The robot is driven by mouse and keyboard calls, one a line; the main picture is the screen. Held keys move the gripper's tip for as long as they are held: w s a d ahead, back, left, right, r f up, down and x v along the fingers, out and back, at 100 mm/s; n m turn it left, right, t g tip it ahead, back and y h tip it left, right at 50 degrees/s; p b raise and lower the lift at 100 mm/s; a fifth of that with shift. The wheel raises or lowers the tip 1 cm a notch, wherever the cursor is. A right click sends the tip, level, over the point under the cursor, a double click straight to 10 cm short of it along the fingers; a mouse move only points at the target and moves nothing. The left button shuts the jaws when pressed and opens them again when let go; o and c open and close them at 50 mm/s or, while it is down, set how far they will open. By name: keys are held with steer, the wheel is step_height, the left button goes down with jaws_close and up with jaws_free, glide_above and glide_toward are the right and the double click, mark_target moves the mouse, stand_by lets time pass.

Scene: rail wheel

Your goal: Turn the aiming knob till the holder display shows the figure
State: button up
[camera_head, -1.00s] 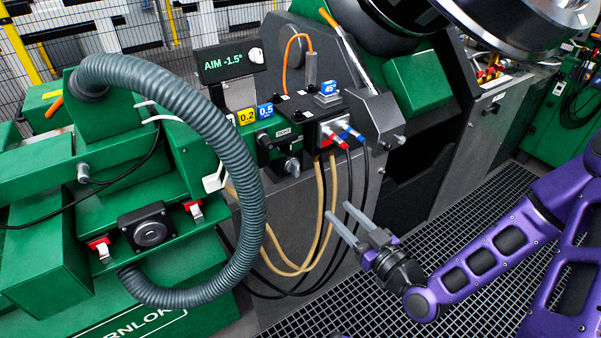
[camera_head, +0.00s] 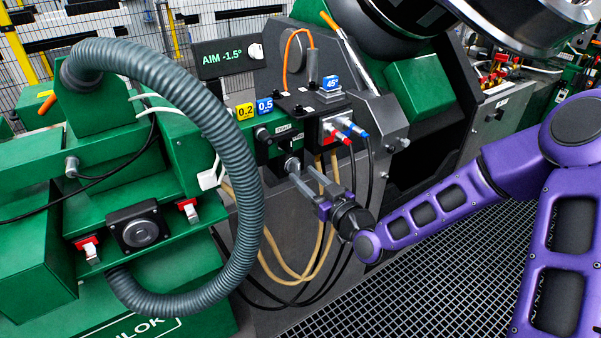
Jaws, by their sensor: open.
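The holder display (camera_head: 222,57) is a dark panel reading "AIM -1.5°" in green, with a pale knob (camera_head: 256,51) at its right end. Below it, on the green holder, are a black knob (camera_head: 262,135) and a grey metal knob (camera_head: 292,163); no readable label tells which is the aiming knob. My gripper (camera_head: 302,172) is open, its two grey fingers pointing up and left at the grey knob. One fingertip is close below that knob; I cannot tell whether they touch. Nothing shows between the fingers.
A thick grey hose (camera_head: 247,200) arches left of the gripper. Tan hoses (camera_head: 322,235) and black cables hang behind and below it. Red and blue connectors (camera_head: 345,130) stick out above right. A yellow "0.2" tag (camera_head: 244,112) and blue "45°" tag (camera_head: 331,83) stand nearby. Floor grating lies right.

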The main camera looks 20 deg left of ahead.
mark_target(295, 168)
steer(key=shift+x, duration=1.3)
jaws_close()
steer(key=shift+m, duration=0.4)
steer(key=m, duration=0.2)
steer(key=shift+m+b, duration=0.4)
steer(key=m, duration=0.5)
steer(key=shift+m, duration=0.3)
